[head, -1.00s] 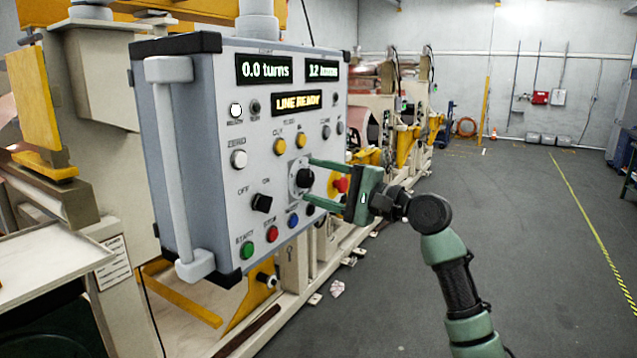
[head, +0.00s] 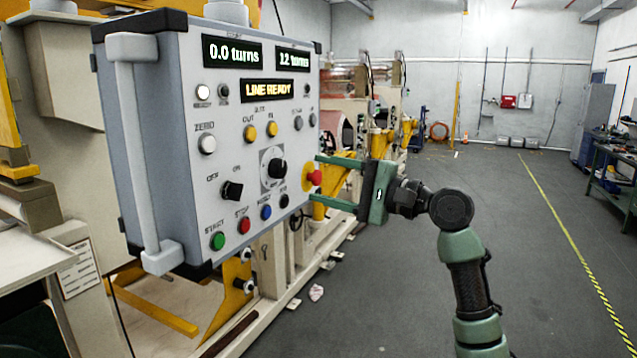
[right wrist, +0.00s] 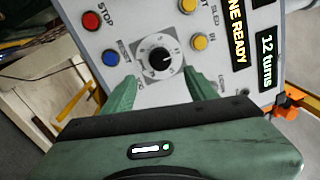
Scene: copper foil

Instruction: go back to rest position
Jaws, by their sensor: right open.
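My right gripper (head: 330,182) is green and open, with nothing between its fingers. In the head view it is just right of the grey control panel (head: 180,185), near the red emergency knob (head: 314,178) on a yellow base. The black rotary dial (head: 277,168) is left of the fingertips. In the right wrist view, the two green fingers (right wrist: 158,95) point at the panel face and the dial (right wrist: 160,60) shows beyond them, apart from them. The panel displays read "0.0 turns", "12 turns" and "LINE READY". My left gripper is not in view.
A cream machine frame (head: 60,70) stands behind and left of the panel. More machines with yellow parts (head: 381,140) stand farther back. Open grey floor (head: 500,210) lies to the right, with a yellow-black line. A workbench (head: 615,180) is at the far right.

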